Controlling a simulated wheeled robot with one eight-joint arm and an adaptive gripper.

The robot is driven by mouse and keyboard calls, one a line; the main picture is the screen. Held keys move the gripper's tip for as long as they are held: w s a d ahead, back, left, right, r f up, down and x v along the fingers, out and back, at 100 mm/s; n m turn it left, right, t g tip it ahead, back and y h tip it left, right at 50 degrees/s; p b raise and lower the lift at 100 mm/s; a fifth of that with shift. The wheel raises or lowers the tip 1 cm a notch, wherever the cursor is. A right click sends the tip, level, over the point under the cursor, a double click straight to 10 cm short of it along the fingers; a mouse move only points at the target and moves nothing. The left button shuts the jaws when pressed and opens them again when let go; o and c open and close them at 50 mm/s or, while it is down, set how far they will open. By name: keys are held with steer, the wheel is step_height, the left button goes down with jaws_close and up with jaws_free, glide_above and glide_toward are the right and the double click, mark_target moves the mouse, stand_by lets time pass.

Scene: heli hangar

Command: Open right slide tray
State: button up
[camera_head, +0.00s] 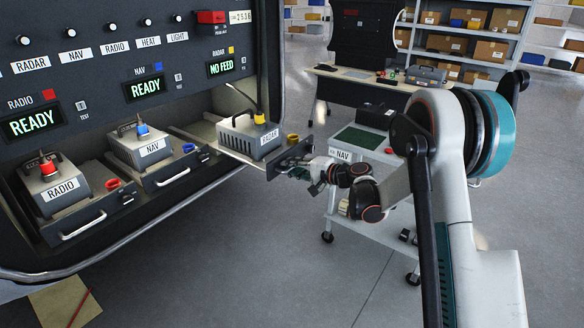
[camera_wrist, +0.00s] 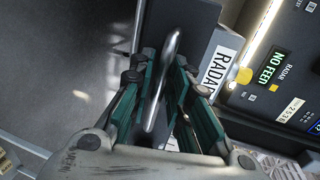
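The right slide tray (camera_head: 210,139) stands drawn out from the console, well past the other two trays. It carries a grey box labelled RADAR (camera_head: 249,136) with a yellow-banded plug and cable on top. My gripper (camera_head: 308,166) is at the dark front panel of this tray. In the wrist view, the silver handle (camera_wrist: 172,60) runs between the two green fingers of my gripper (camera_wrist: 164,76), which close in on it from both sides. Contact at the fingertips is partly hidden. The RADAR label (camera_wrist: 222,66) shows beyond the panel.
The NAV tray (camera_head: 172,181) and RADIO tray (camera_head: 82,233) sit to the left, each with a box. The RADAR display reads NO FEED (camera_head: 227,67). A cart labelled NAV (camera_head: 372,166) stands just right of the tray. Open floor (camera_head: 250,260) lies in front.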

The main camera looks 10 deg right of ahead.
steer(key=v, duration=1.2)
steer(key=s+a+r+n+g+h, duration=0.2)
steer(key=s+r+h, duration=0.15)
steer(key=s, duration=0.55)
steer(key=s+a+r+n+g+h, duration=0.1)
steer(key=s+a+r+h, duration=0.2)
steer(key=s, duration=0.7)
steer(key=s+d+n+h, duration=0.2)
steer(key=s+d, duration=0.1)
steer(key=s, duration=0.6)
steer(key=s+d+n+h, duration=0.3)
steer(key=s, duration=0.7)
steer(key=shift+s+d+f+n, duration=0.15)
steer(key=shift+s+f+n, duration=0.05)
steer(key=shift+f+n, duration=0.15)
